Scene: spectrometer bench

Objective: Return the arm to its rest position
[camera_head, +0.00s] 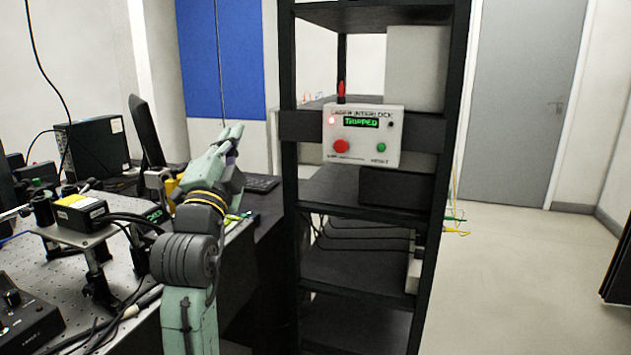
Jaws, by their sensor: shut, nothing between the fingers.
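My arm rises from the bottom of the head view, left of the rack, and reaches forward over the right edge of the optical bench. My gripper (230,133) is at its far end, seen from behind, small and partly hidden by my own wrist. It is shut, with nothing seen in it. It is left of the rack and apart from the laser interlock box (361,134). The box's green display reads TRIPPED and a red light glows at its left. A red button (340,146) and a green button (381,147) are on its face.
The black rack (291,190) stands close right of my arm. The optical bench (62,266) at left holds a yellow-topped device (82,208), mounts, cables and a monitor (146,132). A keyboard (262,183) lies beyond my arm. Open floor (515,270) is at right.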

